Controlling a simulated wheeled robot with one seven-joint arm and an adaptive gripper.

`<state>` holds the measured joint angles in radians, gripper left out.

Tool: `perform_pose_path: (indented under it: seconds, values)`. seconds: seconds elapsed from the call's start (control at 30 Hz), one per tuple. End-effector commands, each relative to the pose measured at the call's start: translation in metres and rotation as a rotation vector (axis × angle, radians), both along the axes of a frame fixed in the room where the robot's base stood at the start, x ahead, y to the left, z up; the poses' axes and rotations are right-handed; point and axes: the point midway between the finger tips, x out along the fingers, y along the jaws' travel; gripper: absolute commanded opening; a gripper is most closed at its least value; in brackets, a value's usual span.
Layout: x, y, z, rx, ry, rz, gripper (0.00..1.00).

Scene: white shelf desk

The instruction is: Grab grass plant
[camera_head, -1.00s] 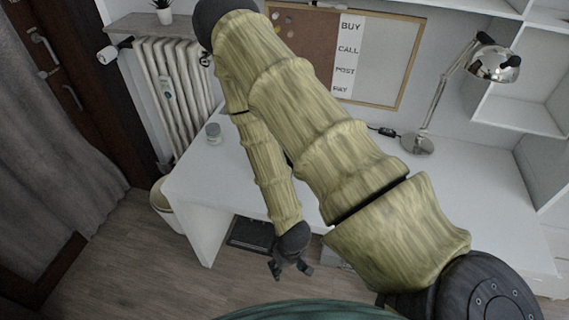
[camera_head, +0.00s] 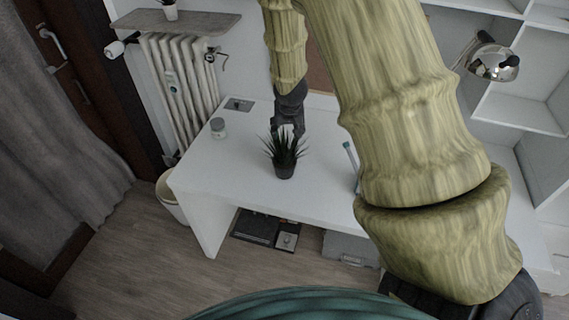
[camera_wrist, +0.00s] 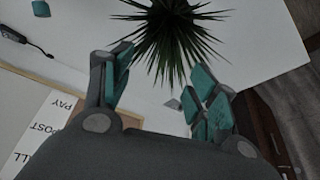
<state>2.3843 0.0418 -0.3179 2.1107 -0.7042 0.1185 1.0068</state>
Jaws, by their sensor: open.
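The grass plant (camera_head: 284,150) has spiky dark green leaves and a small dark pot (camera_head: 284,171). It stands upright on the white desk, left of its middle. My gripper (camera_head: 288,131) is just behind and above the plant in the head view. In the wrist view my gripper (camera_wrist: 160,92) has its two teal-padded fingers spread apart with nothing between them. The leaves (camera_wrist: 172,30) show just beyond the fingertips, at the top. The pot is mostly hidden by leaves there.
The white desk (camera_head: 235,180) is largely clear around the plant. A chrome lamp (camera_head: 492,62) is at the right. Another potted plant (camera_head: 169,10) sits above the radiator.

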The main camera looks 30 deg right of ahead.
Motion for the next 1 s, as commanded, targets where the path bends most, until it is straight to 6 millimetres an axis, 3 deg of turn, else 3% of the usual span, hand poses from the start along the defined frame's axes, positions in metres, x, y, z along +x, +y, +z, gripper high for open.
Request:
perform_pose_path:
  seconds: [0.5,1.0]
  values:
    - [0.015,-0.008,-0.043,-0.001,0.003,0.002,0.59]
    - [0.023,-0.008,-0.062,-0.001,0.004,0.003,0.59]
